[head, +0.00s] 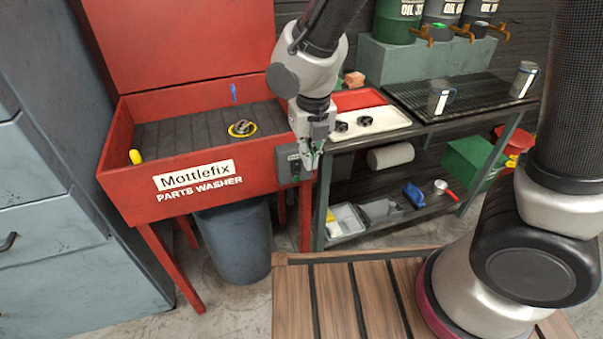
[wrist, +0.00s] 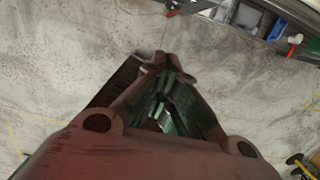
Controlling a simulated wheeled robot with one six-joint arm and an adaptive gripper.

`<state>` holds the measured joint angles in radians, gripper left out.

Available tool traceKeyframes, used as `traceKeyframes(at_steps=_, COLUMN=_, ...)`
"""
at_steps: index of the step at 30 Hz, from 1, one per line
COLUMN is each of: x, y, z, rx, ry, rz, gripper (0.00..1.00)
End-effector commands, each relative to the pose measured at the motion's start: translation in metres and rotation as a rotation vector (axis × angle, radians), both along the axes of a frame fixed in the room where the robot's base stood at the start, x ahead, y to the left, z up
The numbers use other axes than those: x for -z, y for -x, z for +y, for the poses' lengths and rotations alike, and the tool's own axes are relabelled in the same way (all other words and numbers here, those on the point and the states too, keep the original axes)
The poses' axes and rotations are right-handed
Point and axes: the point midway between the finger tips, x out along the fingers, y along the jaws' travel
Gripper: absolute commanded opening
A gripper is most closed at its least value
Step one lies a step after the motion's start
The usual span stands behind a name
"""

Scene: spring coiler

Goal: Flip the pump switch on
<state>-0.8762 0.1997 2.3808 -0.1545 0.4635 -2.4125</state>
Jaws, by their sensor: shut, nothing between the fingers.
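A dark bench (head: 440,127) with a white-and-red tray (head: 372,128) and mugs stands on the right. A grey barrel (head: 236,240) stands under the washer. A wooden slatted platform (head: 340,300) lies in front.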

Motion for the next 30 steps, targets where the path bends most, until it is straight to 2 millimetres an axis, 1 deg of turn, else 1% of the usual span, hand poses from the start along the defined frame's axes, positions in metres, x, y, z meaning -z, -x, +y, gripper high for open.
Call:
traceKeyframes(at_steps=4, x=0.006, y=0.0, z=0.0, rx=0.001, ry=0.002, rz=0.001, gripper=0.0)
traceKeyframes(at_steps=7, x=0.018, y=-0.002, z=0.0, rx=0.001, ry=0.004, rz=0.003, gripper=0.0)
traceKeyframes(at_steps=15, x=0.071, y=-0.007, z=0.001, rx=0.001, ry=0.005, rz=0.004, gripper=0.0)
traceKeyframes(at_steps=20, x=0.1, y=-0.011, z=0.001, rx=0.001, ry=0.005, rz=0.005, gripper=0.0)
traceKeyframes(at_steps=24, x=0.102, y=-0.03, z=0.009, rx=0.005, ry=-0.002, rz=-0.001, gripper=0.0)
traceKeyframes(at_steps=30, x=0.104, y=-0.047, z=0.013, rx=0.004, ry=0.0, rz=0.0, gripper=0.0)
